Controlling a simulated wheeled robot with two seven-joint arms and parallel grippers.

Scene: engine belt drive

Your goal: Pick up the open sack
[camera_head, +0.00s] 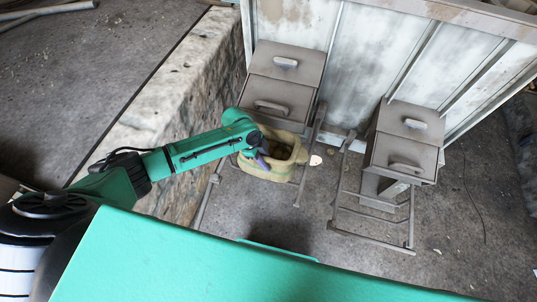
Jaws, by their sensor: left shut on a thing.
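The open sack (284,172) is tan with a greenish band and has brown contents showing in its mouth. It stands upright on the floor between the wall and the metal frames, in the middle of the head view. My left gripper (262,160) is at the sack's left rim, shut on it. My green forearm hides part of the sack's left side, and the fingertips are small and partly hidden. I cannot tell whether the sack is clear of the floor. My right gripper is not in view.
A grey metal box unit (283,88) stands close behind the sack. A second box unit (403,148) with a low frame stands to the right. A rough stone ledge (168,110) runs along the left. A small pale scrap (316,160) lies beside the sack. Floor in front is open.

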